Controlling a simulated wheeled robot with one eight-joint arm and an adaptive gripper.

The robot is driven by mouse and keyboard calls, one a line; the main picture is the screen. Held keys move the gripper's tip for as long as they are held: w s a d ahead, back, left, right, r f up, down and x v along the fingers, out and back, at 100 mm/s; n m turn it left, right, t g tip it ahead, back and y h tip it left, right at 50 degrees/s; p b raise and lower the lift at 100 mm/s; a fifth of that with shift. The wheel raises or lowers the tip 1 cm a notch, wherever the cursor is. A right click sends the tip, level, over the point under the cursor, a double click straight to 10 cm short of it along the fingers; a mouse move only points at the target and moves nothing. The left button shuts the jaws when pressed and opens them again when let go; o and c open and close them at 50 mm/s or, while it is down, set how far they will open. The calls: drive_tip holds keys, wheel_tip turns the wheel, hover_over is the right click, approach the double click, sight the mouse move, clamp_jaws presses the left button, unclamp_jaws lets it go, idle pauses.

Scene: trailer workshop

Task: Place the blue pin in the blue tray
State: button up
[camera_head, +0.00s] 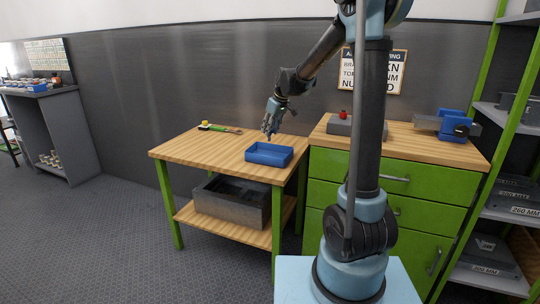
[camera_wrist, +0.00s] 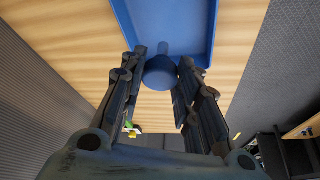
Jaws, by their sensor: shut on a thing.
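The blue pin (camera_wrist: 161,72) is between the fingertips of my gripper (camera_wrist: 163,60) in the wrist view, seen end-on with its round head toward the camera. My gripper is shut on it. In the head view my gripper (camera_head: 270,134) hangs over the wooden table, just behind and above the left part of the blue tray; the pin is too small there to make out clearly. The blue tray (camera_head: 269,160) sits on the right part of the table top and looks empty. In the wrist view the tray (camera_wrist: 204,62) lies below, and the pin overlaps its near edge.
The wooden table (camera_head: 190,150) has a yellow and green tool (camera_head: 212,127) at its back. A grey crate (camera_head: 230,205) stands on the lower shelf. A green drawer cabinet (camera_head: 420,190) adjoins on the right, with a blue vise (camera_head: 455,127) on top. The table's left part is clear.

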drive_tip(key=shift+f, duration=4.25)
drive_tip(key=o, duration=1.1)
drive_tip(key=shift+f, duration=0.1)
drive_tip(key=v, duration=1.2)
drive_tip(key=s+d+m, duration=0.2)
drive_tip(key=s+d, duration=0.5)
drive_tip(key=s, duration=0.3)
drive_tip(key=s+d+f+m+h, duration=0.1)
drive_tip(key=s+d+f, duration=0.3)
drive_tip(key=s, duration=0.5)
drive_tip(key=s+d+f+m+h, duration=0.1)
drive_tip(key=s+d+f+m, duration=0.3)
drive_tip(key=s, duration=0.5)
drive_tip(key=s+d+f+m+h, duration=0.1)
drive_tip(key=s+d+f, duration=0.3)
drive_tip(key=s, duration=0.6)
drive_tip(key=shift+s+d+m+g, duration=0.1)
drive_tip(key=shift+d+m+g, duration=0.3)
drive_tip(key=shift+d+m, duration=0.25)
